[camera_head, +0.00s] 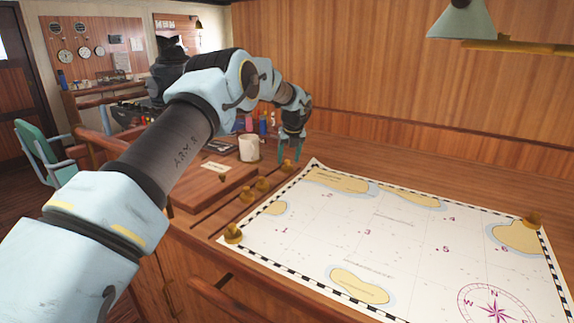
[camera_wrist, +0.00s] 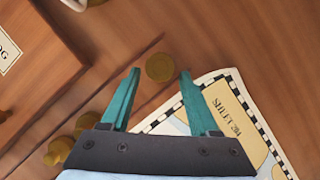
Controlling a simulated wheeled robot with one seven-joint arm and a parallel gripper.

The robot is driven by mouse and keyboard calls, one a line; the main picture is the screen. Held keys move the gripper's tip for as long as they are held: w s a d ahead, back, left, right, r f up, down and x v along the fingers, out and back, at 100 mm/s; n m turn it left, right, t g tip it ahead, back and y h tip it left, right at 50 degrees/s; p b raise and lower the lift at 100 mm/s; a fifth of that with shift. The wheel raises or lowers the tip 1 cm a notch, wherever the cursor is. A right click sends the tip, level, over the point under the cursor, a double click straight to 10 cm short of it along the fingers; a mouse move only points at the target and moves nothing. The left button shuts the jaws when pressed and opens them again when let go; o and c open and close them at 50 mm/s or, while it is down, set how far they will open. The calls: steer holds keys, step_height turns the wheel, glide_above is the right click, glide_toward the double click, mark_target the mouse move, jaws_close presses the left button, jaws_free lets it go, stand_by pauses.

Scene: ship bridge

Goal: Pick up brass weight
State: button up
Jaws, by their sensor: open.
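Several round brass weights stand on the wooden desk and chart. One brass weight (camera_head: 287,166) stands near the chart's far left corner, just below my gripper (camera_head: 290,158). In the wrist view, a brass weight (camera_wrist: 160,67) shows from above, between the tips of my open gripper (camera_wrist: 160,74) and a little beyond. The teal fingers are empty, one on each side of it, with a gap to both. How high the fingertips are above it is hard to tell. Other brass weights (camera_head: 261,184) line up toward the front left; they also show at lower left in the wrist view (camera_wrist: 56,151).
The paper chart (camera_head: 400,250) covers much of the desk, with brass weights (camera_head: 233,234) (camera_head: 532,220) at two corners. A log book or box (camera_head: 205,188) lies left of the weights. A white mug (camera_head: 249,149) and bottles (camera_head: 262,125) stand behind. A lamp (camera_head: 461,20) hangs at upper right.

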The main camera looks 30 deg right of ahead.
mark_target(288, 161)
steer(key=shift+p+x, duration=0.45)
steer(key=shift+x, duration=1.1)
steer(key=shift+r, duration=0.1)
jaws_close()
